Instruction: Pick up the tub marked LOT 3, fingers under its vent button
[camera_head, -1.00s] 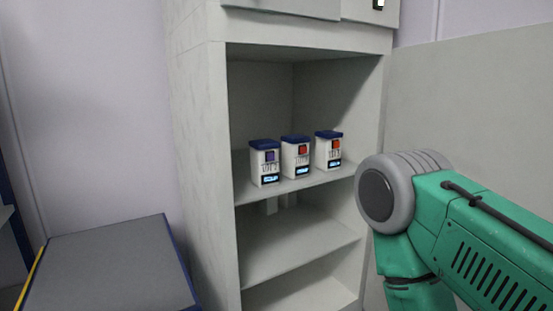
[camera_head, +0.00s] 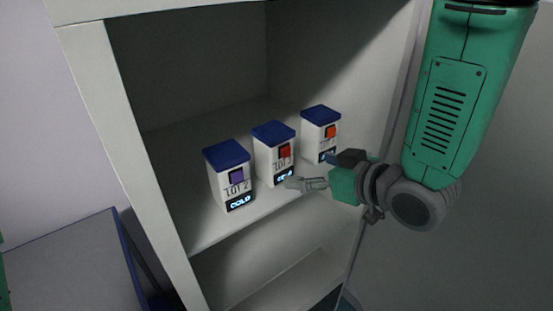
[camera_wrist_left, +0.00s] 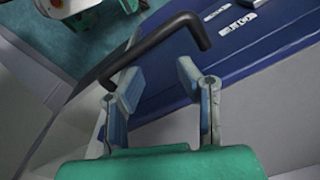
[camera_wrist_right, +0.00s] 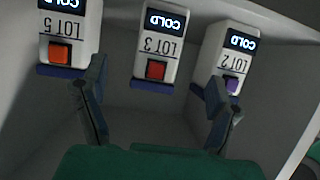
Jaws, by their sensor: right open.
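The tub marked LOT 3 (camera_head: 273,154) is white with a blue lid, a red button and a lit COLD display. It stands upright in the middle of a row of three on the shelf. In the right wrist view the LOT 3 tub (camera_wrist_right: 157,45) appears upside down, between and beyond my fingertips. My right gripper (camera_head: 312,172) is open and empty in front of the row, to the right of LOT 3, apart from it. Its fingers (camera_wrist_right: 158,82) spread wide in the right wrist view. My left gripper (camera_wrist_left: 159,76) is open, its fingertips near a black bar handle (camera_wrist_left: 155,45).
The LOT 2 tub (camera_head: 229,180), with a purple button, stands left of LOT 3. The LOT 5 tub (camera_head: 320,138), with an orange-red button, stands right. The cabinet's side wall (camera_head: 120,130) bounds the shelf. A grey-topped blue unit (camera_head: 65,260) stands at lower left.

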